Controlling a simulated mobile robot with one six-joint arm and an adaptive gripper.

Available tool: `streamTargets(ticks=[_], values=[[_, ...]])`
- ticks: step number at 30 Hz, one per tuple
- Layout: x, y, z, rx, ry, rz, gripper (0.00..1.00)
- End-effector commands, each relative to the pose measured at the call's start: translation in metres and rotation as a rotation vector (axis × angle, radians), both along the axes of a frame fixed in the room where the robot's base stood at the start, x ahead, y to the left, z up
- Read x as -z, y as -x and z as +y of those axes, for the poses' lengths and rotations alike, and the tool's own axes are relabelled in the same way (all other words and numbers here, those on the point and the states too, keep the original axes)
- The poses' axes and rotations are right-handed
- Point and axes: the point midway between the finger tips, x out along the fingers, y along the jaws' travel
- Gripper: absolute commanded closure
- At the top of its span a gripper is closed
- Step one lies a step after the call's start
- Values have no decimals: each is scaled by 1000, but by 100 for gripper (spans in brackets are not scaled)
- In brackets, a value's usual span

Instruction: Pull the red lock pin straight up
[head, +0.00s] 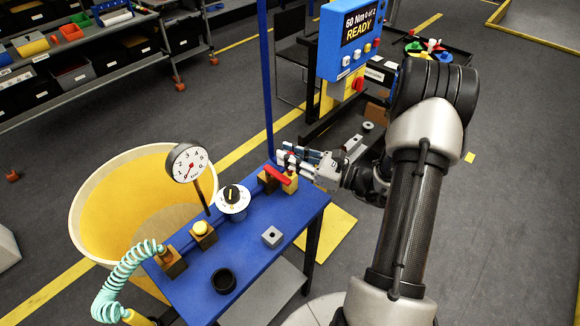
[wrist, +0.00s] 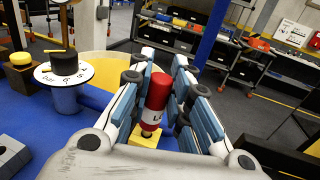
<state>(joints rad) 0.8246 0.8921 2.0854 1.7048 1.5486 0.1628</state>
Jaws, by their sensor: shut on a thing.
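The red lock pin (wrist: 158,92) stands upright in the wrist view, with a white label band around its lower part. My gripper (wrist: 162,75) is shut on it, one blue-padded finger on each side. In the head view my gripper (head: 290,160) reaches from the right over the back right corner of the blue table.
The blue table (head: 250,266) also carries a white dial with a black knob (head: 233,198), a yellow button (head: 201,229), a round gauge (head: 188,163), a grey block (head: 272,237) and a black cup (head: 223,281). A blue post (head: 266,85) rises behind. A yellow bin (head: 125,190) stands left.

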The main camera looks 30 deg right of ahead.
Motion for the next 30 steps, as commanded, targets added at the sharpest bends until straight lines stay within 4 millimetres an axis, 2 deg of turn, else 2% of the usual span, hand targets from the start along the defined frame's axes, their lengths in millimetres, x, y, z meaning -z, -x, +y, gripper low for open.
streamTargets(ticks=[18, 30], values=[[-13, 0, 0, 0, 0, 0, 100], [-14, 0, 0, 0, 0, 0, 100]])
